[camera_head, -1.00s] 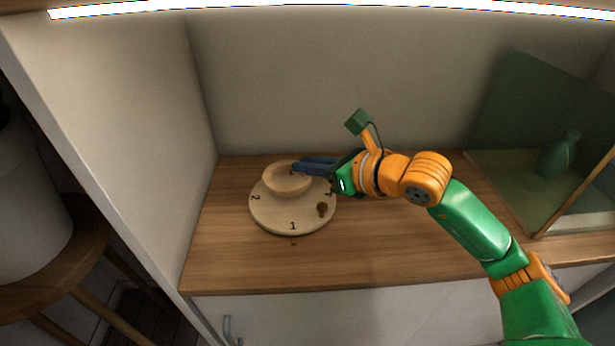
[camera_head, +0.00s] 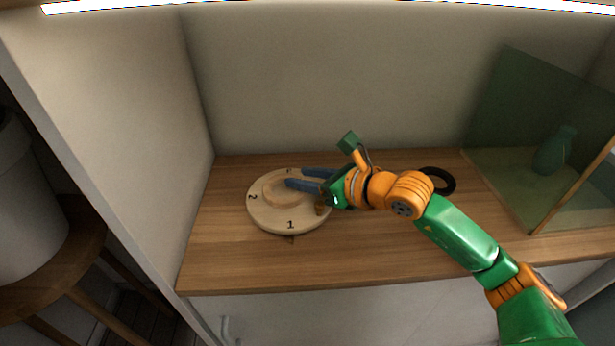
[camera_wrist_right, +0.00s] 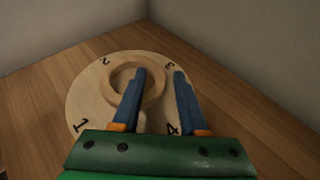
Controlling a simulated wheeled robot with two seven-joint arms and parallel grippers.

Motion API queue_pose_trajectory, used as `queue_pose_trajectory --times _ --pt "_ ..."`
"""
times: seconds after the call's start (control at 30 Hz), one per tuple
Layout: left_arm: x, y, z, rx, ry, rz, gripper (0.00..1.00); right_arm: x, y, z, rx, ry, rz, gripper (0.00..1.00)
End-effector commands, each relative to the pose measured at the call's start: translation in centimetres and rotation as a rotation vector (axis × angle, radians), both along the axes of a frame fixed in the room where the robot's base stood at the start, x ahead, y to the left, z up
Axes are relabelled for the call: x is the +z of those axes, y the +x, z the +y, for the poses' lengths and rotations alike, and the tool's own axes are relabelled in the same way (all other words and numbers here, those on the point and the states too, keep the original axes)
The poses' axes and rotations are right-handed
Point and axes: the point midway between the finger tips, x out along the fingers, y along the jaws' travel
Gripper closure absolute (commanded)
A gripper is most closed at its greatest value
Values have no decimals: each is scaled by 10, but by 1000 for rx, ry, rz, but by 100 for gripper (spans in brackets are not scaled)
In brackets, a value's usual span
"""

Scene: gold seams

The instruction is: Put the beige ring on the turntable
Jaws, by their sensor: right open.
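The beige ring (camera_head: 268,194) lies flat on the round wooden turntable (camera_head: 262,217), towards its back. The turntable has numbers marked around its top. My right gripper (camera_head: 295,177) is open, with its blue fingers at the ring's right side. In the right wrist view, the ring (camera_wrist_right: 114,84) lies on the turntable (camera_wrist_right: 84,98). One finger of the gripper (camera_wrist_right: 160,73) reaches over the ring's opening and the other is outside its right rim. Whether the fingers touch the ring cannot be told. My left gripper is not in view.
A black ring (camera_head: 446,180) lies on the wooden counter (camera_head: 225,262) behind my right arm. A small brown piece (camera_head: 321,209) is at the turntable's right edge. A green-tinted glass case with a vase (camera_head: 555,150) stands at the right. Walls close the back and left.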

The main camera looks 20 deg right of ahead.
Motion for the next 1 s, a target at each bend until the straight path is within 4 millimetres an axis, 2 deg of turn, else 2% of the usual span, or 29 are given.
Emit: queue_pose_trajectory --times 0.17,0.37,0.47,0.6,0.8,1.0 --pt "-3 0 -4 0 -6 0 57 6 -13 -9 -3 -2 -1 57" --pt "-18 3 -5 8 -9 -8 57 19 -52 -28 1 -12 3 57" --pt "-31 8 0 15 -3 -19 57 22 -62 -37 -8 0 4 57" --pt "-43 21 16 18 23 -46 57 31 -77 -41 1 -1 3 57" --pt "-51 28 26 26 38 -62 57 43 -93 -50 0 3 1 57" --pt "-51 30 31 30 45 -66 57 47 -98 -53 1 0 0 57"
